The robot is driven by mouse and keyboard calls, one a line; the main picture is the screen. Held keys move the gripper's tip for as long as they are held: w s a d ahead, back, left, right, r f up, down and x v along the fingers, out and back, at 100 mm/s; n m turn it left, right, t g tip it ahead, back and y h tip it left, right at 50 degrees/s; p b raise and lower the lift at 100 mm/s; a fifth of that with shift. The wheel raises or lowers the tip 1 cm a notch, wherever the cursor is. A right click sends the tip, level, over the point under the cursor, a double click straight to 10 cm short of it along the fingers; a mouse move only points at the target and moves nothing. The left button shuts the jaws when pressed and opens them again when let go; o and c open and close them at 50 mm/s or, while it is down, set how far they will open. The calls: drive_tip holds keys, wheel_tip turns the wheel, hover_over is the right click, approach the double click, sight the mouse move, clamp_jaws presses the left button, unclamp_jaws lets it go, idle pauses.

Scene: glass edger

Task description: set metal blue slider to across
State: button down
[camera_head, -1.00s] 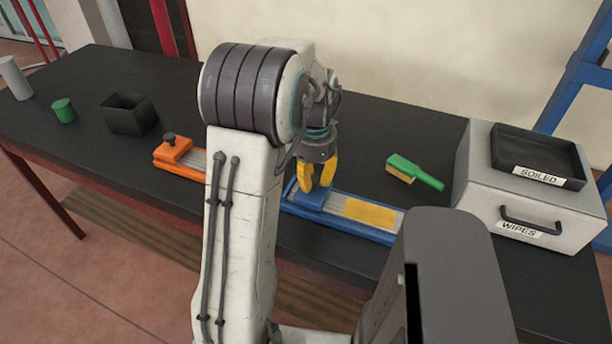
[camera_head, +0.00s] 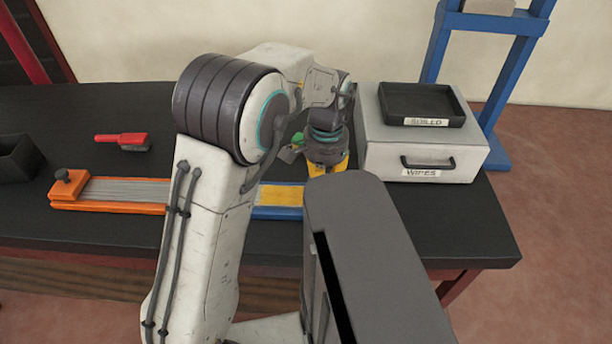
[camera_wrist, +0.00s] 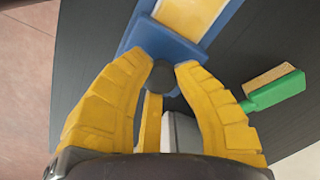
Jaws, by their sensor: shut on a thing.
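The blue slider (camera_head: 278,212) is a low blue rail with a yellow patch on its bed, lying along the front of the black table. Its blue carriage (camera_wrist: 178,44) with a dark round knob (camera_wrist: 162,76) shows in the wrist view, beside the yellow patch (camera_wrist: 190,14). My gripper (camera_wrist: 162,72) has its yellow fingers closed around the knob. In the head view my gripper (camera_head: 327,168) is at the right part of the slider. My arm hides the slider's left part, and a grey part in front hides its right end.
An orange slider (camera_head: 110,207) with its knob at the left end lies to the left. A red brush (camera_head: 122,140) and a black bin (camera_head: 18,157) are behind it. A green brush (camera_wrist: 274,92) lies behind the blue slider. A grey WIPES box (camera_head: 425,160) carries a black SOILED tray (camera_head: 422,104).

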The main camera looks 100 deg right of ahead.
drive_tip(key=shift+s+a+f, duration=0.1)
drive_tip(key=shift+f, duration=0.05)
drive_tip(key=c, duration=1.2)
unclamp_jaws()
drive_tip(key=shift+s, duration=0.2)
drive_tip(key=o, duration=0.3)
wheel_tip(320, 180, up, 12)
